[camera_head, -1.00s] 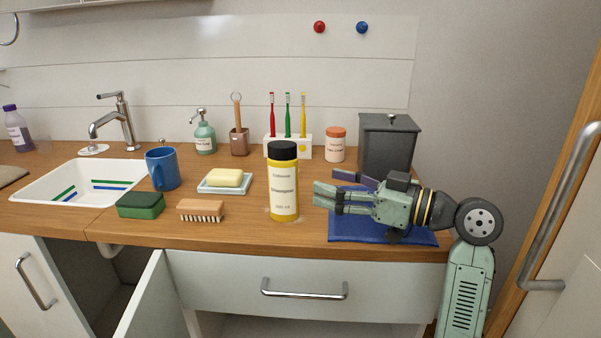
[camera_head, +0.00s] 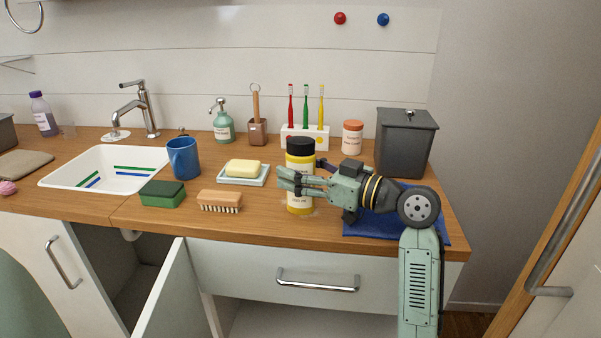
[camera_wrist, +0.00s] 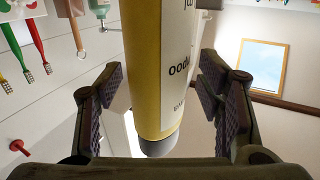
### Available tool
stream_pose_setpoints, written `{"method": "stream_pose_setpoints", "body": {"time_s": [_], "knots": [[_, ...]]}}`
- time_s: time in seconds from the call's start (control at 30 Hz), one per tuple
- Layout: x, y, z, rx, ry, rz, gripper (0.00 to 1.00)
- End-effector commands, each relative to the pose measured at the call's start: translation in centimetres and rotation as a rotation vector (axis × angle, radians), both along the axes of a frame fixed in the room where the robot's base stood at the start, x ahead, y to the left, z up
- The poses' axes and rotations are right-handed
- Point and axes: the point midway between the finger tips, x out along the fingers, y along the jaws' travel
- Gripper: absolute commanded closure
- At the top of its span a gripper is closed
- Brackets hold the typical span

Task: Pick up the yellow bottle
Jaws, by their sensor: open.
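The yellow bottle (camera_head: 300,205) with a black cap and white label stands upright near the counter's front edge. My gripper (camera_head: 302,184) is at the bottle's middle, coming from the right, and hides part of its body and label. In the wrist view the bottle (camera_wrist: 146,70) runs between the two finger pads of my gripper (camera_wrist: 160,95). The gripper is open. A gap shows between the bottle and the right pad; the left pad is close to the bottle, and I cannot tell whether it touches.
A scrub brush (camera_head: 220,201), green sponge (camera_head: 162,194) and soap dish (camera_head: 232,179) lie left of the bottle. A toothbrush holder (camera_head: 292,138) and orange-lidded jar (camera_head: 352,136) stand behind. A grey bin (camera_head: 405,150) and blue cloth (camera_head: 428,222) are on the right.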

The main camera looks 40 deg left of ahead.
Motion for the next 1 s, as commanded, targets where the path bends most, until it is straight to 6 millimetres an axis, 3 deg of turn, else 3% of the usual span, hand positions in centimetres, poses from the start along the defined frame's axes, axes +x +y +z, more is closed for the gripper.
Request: {"method": "stream_pose_setpoints", "body": {"time_s": [0.17,1.0], "knots": [[0.05,-0.04,-0.06,0.0,0.0,-0.001,0.4],[0.05,-0.07,-0.04,0.0,0.0,-0.001,0.96]]}}
